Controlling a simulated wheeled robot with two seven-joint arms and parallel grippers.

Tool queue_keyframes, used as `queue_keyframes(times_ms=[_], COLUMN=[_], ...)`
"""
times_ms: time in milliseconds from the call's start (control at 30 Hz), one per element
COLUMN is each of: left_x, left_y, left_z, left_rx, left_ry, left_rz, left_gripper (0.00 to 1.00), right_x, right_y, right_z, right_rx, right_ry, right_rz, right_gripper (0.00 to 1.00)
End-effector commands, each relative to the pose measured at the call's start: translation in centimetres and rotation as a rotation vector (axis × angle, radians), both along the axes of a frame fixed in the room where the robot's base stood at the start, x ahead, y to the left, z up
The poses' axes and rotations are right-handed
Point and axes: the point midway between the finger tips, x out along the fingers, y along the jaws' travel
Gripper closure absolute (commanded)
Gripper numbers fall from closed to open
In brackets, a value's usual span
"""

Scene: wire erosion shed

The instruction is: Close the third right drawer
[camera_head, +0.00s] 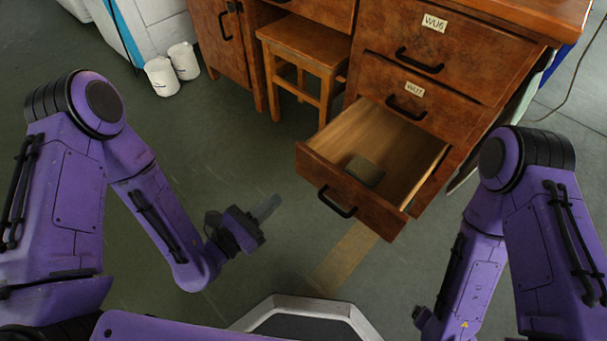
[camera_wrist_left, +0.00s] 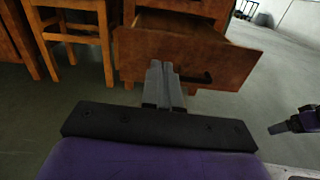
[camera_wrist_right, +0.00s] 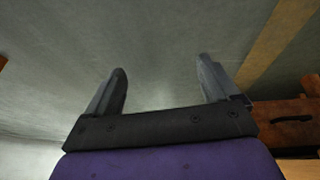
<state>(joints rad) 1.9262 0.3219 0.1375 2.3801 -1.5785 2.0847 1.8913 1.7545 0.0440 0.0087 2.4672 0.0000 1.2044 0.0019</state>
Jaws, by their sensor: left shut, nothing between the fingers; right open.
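The third right drawer (camera_head: 352,190) of the wooden desk is pulled far out, below the drawers labelled WU6 (camera_head: 403,50) and WU7 (camera_head: 392,86). Its front has a black handle (camera_head: 336,203), and a small dark box (camera_head: 363,170) lies inside. My left gripper (camera_head: 269,206) is shut and empty, to the left of the drawer front and apart from it in the head view. In the left wrist view its fingers (camera_wrist_left: 165,78) overlap the drawer front (camera_wrist_left: 232,62). My right gripper (camera_wrist_right: 162,85) is open and empty over the floor; the drawer front (camera_wrist_right: 290,118) shows at that view's right edge.
A wooden stool (camera_head: 308,45) stands left of the drawers, partly under the desk. A cabinet door (camera_head: 218,35) and two white containers (camera_head: 172,68) are farther left. The floor in front of the drawer is clear. A cable (camera_head: 575,85) lies at the right.

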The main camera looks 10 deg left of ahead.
Motion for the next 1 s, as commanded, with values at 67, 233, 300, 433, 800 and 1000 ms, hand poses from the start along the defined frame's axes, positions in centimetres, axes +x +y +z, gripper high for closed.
queue_keyframes(times_ms=[67,233,300,433,800,1000], left_x=[0.1,1.9,3.2,5.5,10.7,11.2], left_y=[0.2,-1.0,-2.0,-3.7,-7.4,-7.9], left_z=[-0.1,-0.2,-0.3,-0.3,-0.3,-0.1], left_rx=[-0.029,-0.03,-0.026,-0.026,-0.027,-0.026], left_ry=[0.023,0.022,0.02,0.02,0.023,0.027], left_rz=[0.01,0.011,0.009,0.01,0.01,0.01], left_gripper=[1.0,1.0,1.0,1.0,1.0,1.0], right_x=[0.0,0.0,0.0,-0.2,-1.9,-2.2], right_y=[0.0,0.0,0.0,0.2,0.6,0.6], right_z=[-0.1,-0.6,-0.9,-1.6,-3.4,-3.4], right_rx=[0.0,0.001,0.001,0.012,0.068,0.077], right_ry=[-0.001,-0.001,0.0,0.028,0.186,0.213], right_rz=[0.0,0.0,0.0,0.021,0.139,0.158], right_gripper=[0.12,0.12,0.12,0.12,0.12,0.12])
